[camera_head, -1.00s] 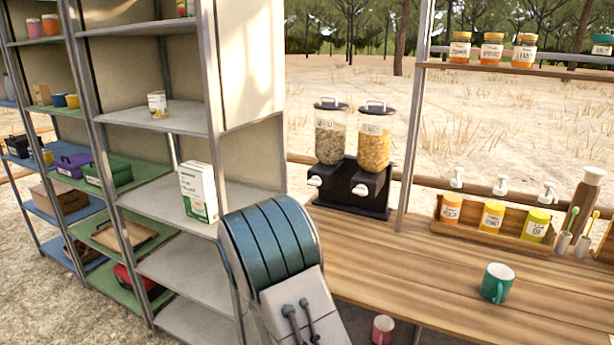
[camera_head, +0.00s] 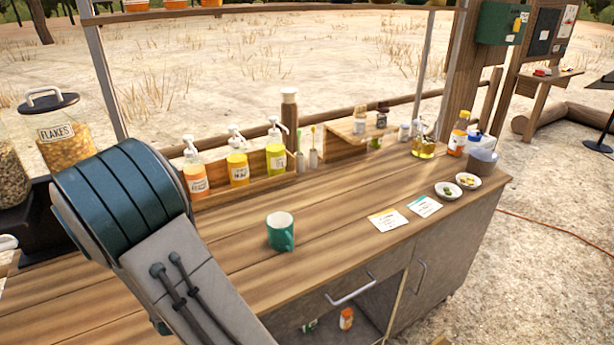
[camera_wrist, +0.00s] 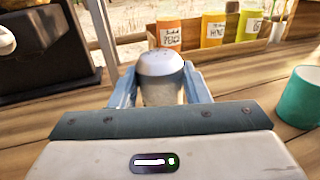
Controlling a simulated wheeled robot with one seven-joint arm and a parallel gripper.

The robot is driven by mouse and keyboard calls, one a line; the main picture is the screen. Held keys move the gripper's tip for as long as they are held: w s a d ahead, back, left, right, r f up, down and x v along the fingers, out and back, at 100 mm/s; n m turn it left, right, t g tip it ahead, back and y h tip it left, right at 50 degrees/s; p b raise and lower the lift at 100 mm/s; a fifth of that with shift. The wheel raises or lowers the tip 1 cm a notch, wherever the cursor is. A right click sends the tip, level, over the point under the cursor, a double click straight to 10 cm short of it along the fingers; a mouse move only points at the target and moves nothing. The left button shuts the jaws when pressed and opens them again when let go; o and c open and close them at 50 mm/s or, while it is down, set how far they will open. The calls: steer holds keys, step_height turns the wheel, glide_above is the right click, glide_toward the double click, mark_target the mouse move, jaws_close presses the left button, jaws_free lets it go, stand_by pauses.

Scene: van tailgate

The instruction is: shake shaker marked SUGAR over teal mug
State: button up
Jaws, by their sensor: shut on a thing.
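In the wrist view my gripper (camera_wrist: 160,94) is shut on a shaker (camera_wrist: 161,66) with a pale domed top and a light body. The shaker looks upright, and no label on it is readable from here. The teal mug (camera_head: 281,232) stands upright on the wooden counter in the head view. It also shows at the right edge of the wrist view (camera_wrist: 301,98), to the right of the shaker and apart from it. In the head view my arm hides the gripper and the shaker.
Pump bottles (camera_head: 238,170) stand in a wooden rack behind the mug. A dispenser of flakes (camera_head: 62,140) is at the left. Two cards (camera_head: 388,220) and two small bowls (camera_head: 448,190) lie to the right. The counter (camera_head: 340,200) around the mug is clear.

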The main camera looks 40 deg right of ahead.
steer(key=s+d+r+m+g+h, duration=0.3)
steer(key=s+d+r+g, duration=0.15)
steer(key=d, duration=0.35)
steer(key=s+d+r+m+g+h, duration=0.35)
steer(key=s+d, duration=0.25)
steer(key=d, duration=0.3)
steer(key=s+d+r+m+g+h, duration=0.25)
steer(key=s+d+r+g, duration=0.2)
steer(key=d, duration=0.35)
steer(key=w+f+n+t+p, duration=0.1)
steer(key=f+n+p, duration=0.3)
steer(key=n+p, duration=0.4)
steer(key=w+a+f+n+t+p, duration=0.1)
steer(key=w+f+n+p, duration=0.3)
steer(key=n+p, duration=0.5)
steer(key=n+t, duration=0.1)
steer(key=n, duration=0.6)
steer(key=shift+w+a+f+n, duration=0.25)
steer(key=shift+a+f+n, duration=0.05)
